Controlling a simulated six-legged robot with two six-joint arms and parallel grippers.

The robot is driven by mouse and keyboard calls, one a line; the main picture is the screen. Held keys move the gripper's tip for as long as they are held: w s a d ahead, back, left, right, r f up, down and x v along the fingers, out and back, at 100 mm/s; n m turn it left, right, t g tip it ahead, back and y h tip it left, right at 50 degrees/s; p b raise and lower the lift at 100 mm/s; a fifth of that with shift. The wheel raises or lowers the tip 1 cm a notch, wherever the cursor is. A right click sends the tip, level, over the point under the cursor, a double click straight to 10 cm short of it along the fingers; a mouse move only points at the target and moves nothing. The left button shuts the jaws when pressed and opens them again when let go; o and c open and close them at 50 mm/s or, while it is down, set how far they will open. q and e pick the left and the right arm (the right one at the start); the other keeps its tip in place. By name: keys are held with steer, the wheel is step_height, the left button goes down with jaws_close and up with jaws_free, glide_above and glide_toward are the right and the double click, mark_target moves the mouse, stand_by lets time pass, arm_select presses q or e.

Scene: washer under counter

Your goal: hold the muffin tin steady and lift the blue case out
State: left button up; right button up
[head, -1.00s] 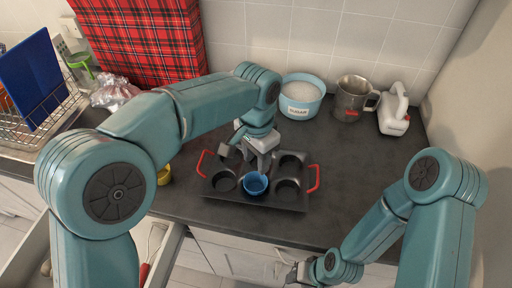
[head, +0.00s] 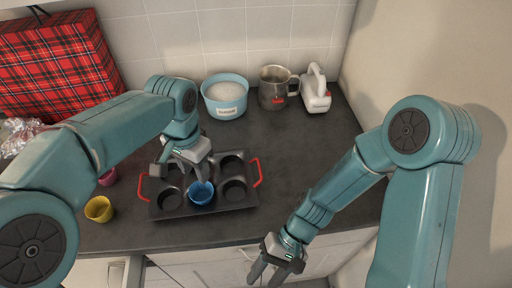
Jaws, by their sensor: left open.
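The dark muffin tin (head: 216,207) with red handles lies on the counter, left of the picture's middle. The blue case (head: 202,193) sits in the middle cup of its front row. My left gripper (head: 182,183) is open over the tin, its fingers pointing down, one of them close to the blue case. I cannot tell whether that finger touches the case. My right gripper (head: 266,272) hangs in front of the counter's edge, apart from the tin, with its fingers spread and nothing between them.
A yellow case (head: 99,209) and a pink case (head: 108,178) stand left of the tin. A sugar bowl (head: 225,97), a metal mug (head: 273,88) and a white hand mixer (head: 315,92) stand along the back. The counter right of the tin (head: 300,150) is clear.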

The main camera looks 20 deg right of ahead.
steer(key=w+r+m, duration=0.1)
steer(key=w+r, duration=0.1)
steer(key=w, duration=0.1)
steer(key=w+r+m, duration=0.1)
steer(key=w+r, duration=0.1)
steer(key=w, duration=0.1)
steer(key=w+r+m+t, duration=0.1)
steer(key=w+r, duration=0.1)
steer(key=w, duration=0.1)
steer(key=shift+w+r, duration=0.15)
steer(key=shift+w, duration=0.15)
steer(key=w+r+m, duration=0.1)
steer(key=w+d+r+m, duration=0.1)
steer(key=w, duration=0.1)
steer(key=w+r+m, duration=0.1)
steer(key=w, duration=0.1)
steer(key=shift+d+t+h, duration=0.15)
steer(key=shift+t+h, duration=0.15)
steer(key=shift+t, duration=0.1)
steer(key=w+d+r+m+t+h, duration=0.2)
steer(key=w+r+m, duration=0.3)
steer(key=w+r, duration=0.15)
steer(key=m+t+h, duration=0.1)
steer(key=m, duration=0.4)
glide_toward(232, 177)
steer(key=x, duration=0.8)
steer(key=shift+w+a+f, duration=0.1)
steer(key=shift+a+f, duration=0.1)
steer(key=shift+f, duration=0.15)
